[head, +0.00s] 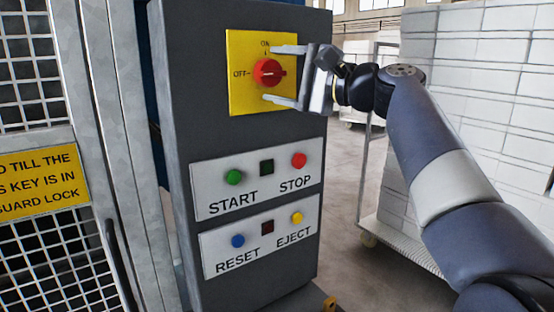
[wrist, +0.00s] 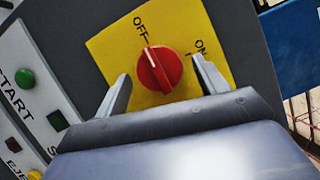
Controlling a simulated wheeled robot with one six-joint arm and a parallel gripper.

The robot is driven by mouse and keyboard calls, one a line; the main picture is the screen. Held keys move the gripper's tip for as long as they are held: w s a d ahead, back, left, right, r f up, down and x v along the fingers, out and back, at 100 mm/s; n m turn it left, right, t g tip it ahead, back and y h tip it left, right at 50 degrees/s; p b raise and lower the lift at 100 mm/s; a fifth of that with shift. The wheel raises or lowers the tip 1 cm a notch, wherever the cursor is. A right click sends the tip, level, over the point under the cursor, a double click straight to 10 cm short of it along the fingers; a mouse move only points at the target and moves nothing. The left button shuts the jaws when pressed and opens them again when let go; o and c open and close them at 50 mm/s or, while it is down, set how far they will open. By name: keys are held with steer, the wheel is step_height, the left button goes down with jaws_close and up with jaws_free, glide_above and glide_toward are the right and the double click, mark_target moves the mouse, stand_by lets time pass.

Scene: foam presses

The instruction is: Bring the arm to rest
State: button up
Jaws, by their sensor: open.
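My gripper (head: 273,74) is open at the yellow switch plate (head: 240,98) on the dark control column. Its two fingers stand apart above and below the red rotary knob (head: 266,72), with visible gaps and nothing held. In the wrist view the fingertips of my gripper (wrist: 161,68) lie to either side of the red knob (wrist: 158,69). The knob's white mark points to OFF. I cannot tell how far the fingertips are from the plate (wrist: 112,50).
Below are the START/STOP panel (head: 262,197) and the RESET/EJECT panel (head: 267,243), whose lamps look dark. A mesh guard with a yellow sign (head: 40,177) stands left. A cart stacked with white blocks (head: 480,70) stands right, behind my arm. Floor shows between column and cart.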

steer(key=m, duration=0.1)
steer(key=m+t, duration=0.1)
steer(key=m, duration=0.1)
steer(key=m+b, duration=0.1)
steer(key=shift+s+a+f+m+t+y, duration=0.15)
steer(key=shift+f+m+t+y, duration=0.15)
steer(key=shift+f+m, duration=0.1)
steer(key=m+t, duration=0.1)
steer(key=m, duration=0.2)
steer(key=shift+s+r+m+t, duration=0.1)
steer(key=shift+m+t, duration=0.2)
steer(key=shift+t, duration=0.1)
steer(key=m+t, duration=0.1)
steer(key=m, duration=0.1)
steer(key=m+t+h+p, duration=0.1)
steer(key=m, duration=0.1)
steer(key=m+t, duration=0.1)
steer(key=m, duration=0.2)
steer(key=shift+s+a+h, duration=0.1)
steer(key=shift+a+h, duration=0.15)
steer(key=shift+h, duration=0.05)
steer(key=shift+a+m+t+h+p, duration=0.1)
steer(key=shift+m+t+h+p, duration=0.35)
steer(key=shift+m, duration=0.75)
steer(key=shift+m+t+h+p, duration=0.3)
steer(key=shift+m+t+h, duration=0.2)
steer(key=shift+m, duration=0.7)
steer(key=shift+s, duration=0.15)
